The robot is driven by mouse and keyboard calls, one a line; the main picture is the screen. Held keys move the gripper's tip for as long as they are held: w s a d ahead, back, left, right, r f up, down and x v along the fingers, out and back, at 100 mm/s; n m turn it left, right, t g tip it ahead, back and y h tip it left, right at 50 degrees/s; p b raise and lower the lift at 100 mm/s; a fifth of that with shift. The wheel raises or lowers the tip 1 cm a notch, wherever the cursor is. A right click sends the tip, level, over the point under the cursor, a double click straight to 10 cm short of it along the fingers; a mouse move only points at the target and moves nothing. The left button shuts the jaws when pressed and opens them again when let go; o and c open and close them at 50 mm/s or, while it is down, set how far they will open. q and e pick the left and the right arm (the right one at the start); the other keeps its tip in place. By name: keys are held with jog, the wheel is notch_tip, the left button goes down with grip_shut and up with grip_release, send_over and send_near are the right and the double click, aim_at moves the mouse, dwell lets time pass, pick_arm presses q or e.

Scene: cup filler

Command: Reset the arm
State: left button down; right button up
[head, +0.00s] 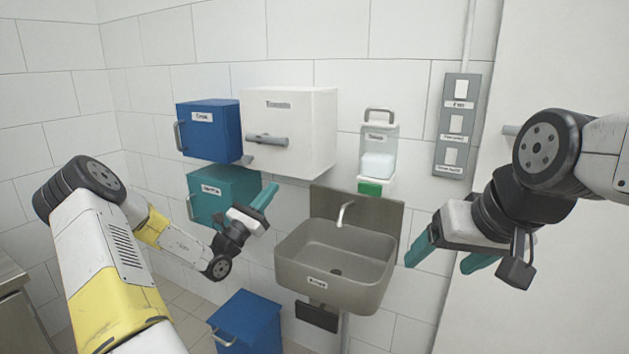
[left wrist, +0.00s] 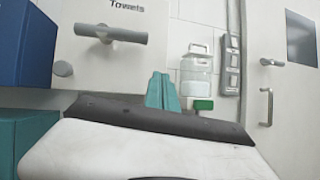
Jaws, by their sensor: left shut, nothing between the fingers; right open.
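My left gripper (head: 264,198) is in the middle of the head view, in front of the teal wall box and to the left of the sink. Its teal fingers are together and hold nothing; the fingers also show in the left wrist view (left wrist: 162,92), pointing away from the camera. My right gripper (head: 447,257) is at the right of the head view, to the right of the sink. Its teal fingers are apart, with nothing seen between them.
A grey sink (head: 335,262) lies between the grippers. On the wall are a blue box (head: 210,145), a teal box (head: 207,190), a white towels box (head: 310,140), a soap dispenser (head: 377,165) and a switch panel (head: 457,125). A blue bin (head: 250,320) stands below.

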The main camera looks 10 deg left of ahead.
pick_arm(q)
jog(key=s+d+r+m+g+h, duration=0.2)
jog(key=s+d+m+g+h, duration=0.1)
jog(key=s+d+m+g, duration=0.35)
jog(key=s+d+r+m+g+h, duration=0.25)
jog(key=d+m+g, duration=0.4)
jog(key=d, duration=0.35)
jog(key=s+d+f+m+g+y, duration=0.2)
jog(key=s+d+m+g+y, duration=0.35)
jog(key=s, duration=0.55)
jog(key=s+a+m+g+y, duration=0.2)
jog(key=s+m+y, duration=0.25)
jog(key=s, duration=0.45)
jog(key=s+a+r+m+t+y, duration=0.1)
jog(key=s+a+m+t+y, duration=0.1)
jog(key=a, duration=0.3)
jog(key=s+a+r+m+t+y, duration=0.2)
jog(key=s+a+m+t+y, duration=0.1)
jog(key=a, duration=0.3)
jog(key=shift+s+a+r+m+t+y, duration=0.25)
jog(key=shift+s+m+t+y, duration=0.15)
jog(key=shift+s, duration=0.2)
